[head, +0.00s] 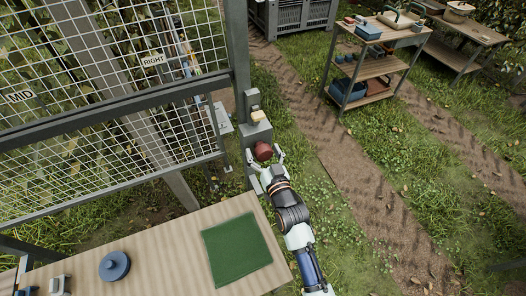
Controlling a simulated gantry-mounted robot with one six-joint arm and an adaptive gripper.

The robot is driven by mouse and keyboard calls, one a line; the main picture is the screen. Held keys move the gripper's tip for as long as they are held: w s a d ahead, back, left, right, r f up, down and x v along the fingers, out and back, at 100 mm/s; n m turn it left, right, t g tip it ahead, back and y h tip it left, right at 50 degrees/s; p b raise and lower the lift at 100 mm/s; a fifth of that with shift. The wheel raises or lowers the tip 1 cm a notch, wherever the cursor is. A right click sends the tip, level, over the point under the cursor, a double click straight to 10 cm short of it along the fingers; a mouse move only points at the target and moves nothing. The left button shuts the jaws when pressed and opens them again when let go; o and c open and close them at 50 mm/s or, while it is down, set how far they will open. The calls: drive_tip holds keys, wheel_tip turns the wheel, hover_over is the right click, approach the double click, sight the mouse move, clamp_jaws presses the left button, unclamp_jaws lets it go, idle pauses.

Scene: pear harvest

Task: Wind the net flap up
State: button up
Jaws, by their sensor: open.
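The net flap (105,145) is a wire-mesh panel in a grey frame on the left. Labels reading MID (20,97) and RIGHT (152,61) hang on the mesh above a grey crossbar. A grey box (256,133) on the post carries a round dark-red knob (263,151). My gripper (265,157) is at the knob, its open fingers on either side of it. Whether the fingers touch the knob cannot be told. A small cream-coloured block (258,116) sits just above the box.
A wooden table (150,240) in front holds a green mat (236,250) and a blue round lidded object (114,266). A grey post (237,60) stands close to my gripper. A shelf cart (372,68) and a grey crate (292,14) stand at the back. Grass and dirt tracks lie open on the right.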

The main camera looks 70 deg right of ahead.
drive_tip(key=shift+a, duration=0.1)
drive_tip(key=v, duration=1.2)
